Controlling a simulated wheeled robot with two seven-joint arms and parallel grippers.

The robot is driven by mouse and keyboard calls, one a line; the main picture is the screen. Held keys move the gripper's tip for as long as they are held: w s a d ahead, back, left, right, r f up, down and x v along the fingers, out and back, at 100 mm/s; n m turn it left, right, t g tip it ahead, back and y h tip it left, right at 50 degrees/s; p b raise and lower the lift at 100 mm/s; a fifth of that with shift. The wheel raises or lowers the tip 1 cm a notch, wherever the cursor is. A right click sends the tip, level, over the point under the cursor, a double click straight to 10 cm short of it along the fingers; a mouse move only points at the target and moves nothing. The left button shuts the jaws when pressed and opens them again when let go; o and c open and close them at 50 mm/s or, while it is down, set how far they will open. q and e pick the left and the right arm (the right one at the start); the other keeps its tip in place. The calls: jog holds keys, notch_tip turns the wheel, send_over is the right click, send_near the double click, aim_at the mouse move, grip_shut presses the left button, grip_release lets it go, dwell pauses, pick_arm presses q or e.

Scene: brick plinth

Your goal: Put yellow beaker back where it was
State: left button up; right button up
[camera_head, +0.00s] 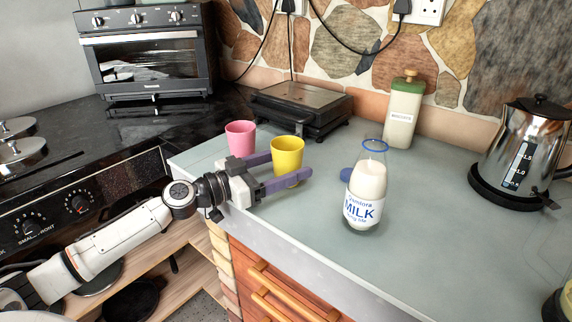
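The yellow beaker (287,152) stands upright, as far as I can see, on the grey-green counter, right of the pink beaker (240,138). My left gripper (290,167) reaches in from the left at counter height. Its purple fingers are spread around the yellow beaker, one passing in front of its lower part and the other going behind it. The far fingertip is hidden by the beaker. I cannot tell whether the fingers press on the beaker or stand slightly apart from it. My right gripper is not in view.
A milk bottle (364,196) with a blue rim stands right of the gripper, a small blue object (346,174) beside it. The counter (430,235) right of the bottle is clear.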

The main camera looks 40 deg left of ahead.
pick_arm(q)
jog(key=shift+r, duration=0.1)
jog(key=shift+s+a, duration=0.1)
jog(key=shift+s, duration=0.05)
jog(key=b+v, duration=0.2)
jog(key=v, duration=0.9)
jog(key=shift+s+a+b, duration=0.15)
jog(key=shift+s+b, duration=0.15)
